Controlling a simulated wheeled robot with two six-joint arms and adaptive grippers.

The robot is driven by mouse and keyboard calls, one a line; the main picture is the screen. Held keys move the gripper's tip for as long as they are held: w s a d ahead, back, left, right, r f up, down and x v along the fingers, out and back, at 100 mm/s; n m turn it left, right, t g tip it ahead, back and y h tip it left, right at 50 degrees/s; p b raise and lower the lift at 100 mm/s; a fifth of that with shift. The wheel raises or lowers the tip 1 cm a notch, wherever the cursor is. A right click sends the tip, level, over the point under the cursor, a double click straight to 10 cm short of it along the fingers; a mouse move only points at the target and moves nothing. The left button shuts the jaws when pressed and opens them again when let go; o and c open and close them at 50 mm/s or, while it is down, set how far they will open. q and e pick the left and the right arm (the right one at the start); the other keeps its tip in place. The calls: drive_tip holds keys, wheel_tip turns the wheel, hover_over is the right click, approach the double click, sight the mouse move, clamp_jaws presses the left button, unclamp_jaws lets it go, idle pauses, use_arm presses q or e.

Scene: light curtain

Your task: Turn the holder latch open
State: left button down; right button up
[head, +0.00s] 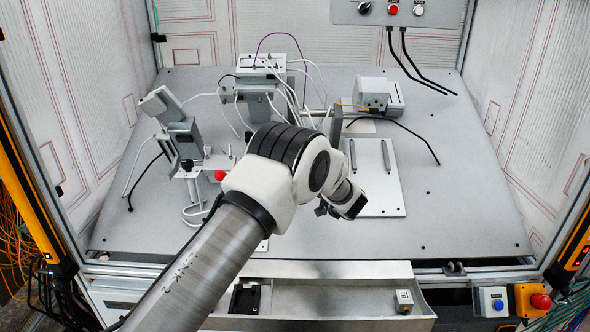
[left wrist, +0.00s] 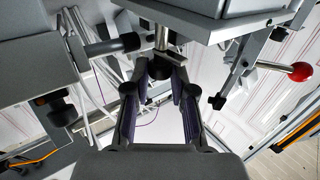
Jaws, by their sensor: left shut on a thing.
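My left arm enters the head view from below, and its wrist covers the middle of the board. The fingertips of my left gripper (left wrist: 161,78) are hidden there, but the left wrist view shows both dark fingers. They are shut on a small dark part below a short silver rod, which looks like the holder latch (left wrist: 160,67). The gripper hides much of this part, so I cannot tell how far it is turned. The red ball knob (left wrist: 301,72) sticks out to the right of the gripper and also shows in the head view (head: 220,175). My right gripper is not in view.
Grey boxes and brackets crowd close around the fingers. White cables (head: 300,95) hang behind my wrist in the head view. A light plate with two rods (head: 388,185) lies right of my wrist. The right side of the board is mostly clear. An open drawer (head: 330,297) is in front.

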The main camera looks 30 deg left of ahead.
use_arm(q)
drive_tip(key=shift+w+n+g+y+b, duration=0.15)
drive_tip(key=shift+n+g+y+b, duration=0.25)
drive_tip(key=shift+n+g, duration=0.7)
drive_tip(key=shift+g, duration=0.4)
drive_tip(key=c, duration=1.1)
unclamp_jaws()
drive_tip(key=shift+o, duration=0.6)
drive_tip(key=shift+w+a+f, duration=0.1)
drive_tip(key=shift+a+f, duration=0.05)
drive_tip(key=shift+a, duration=0.15)
drive_tip(key=v, duration=1.2)
drive_tip(key=shift+f, duration=0.1)
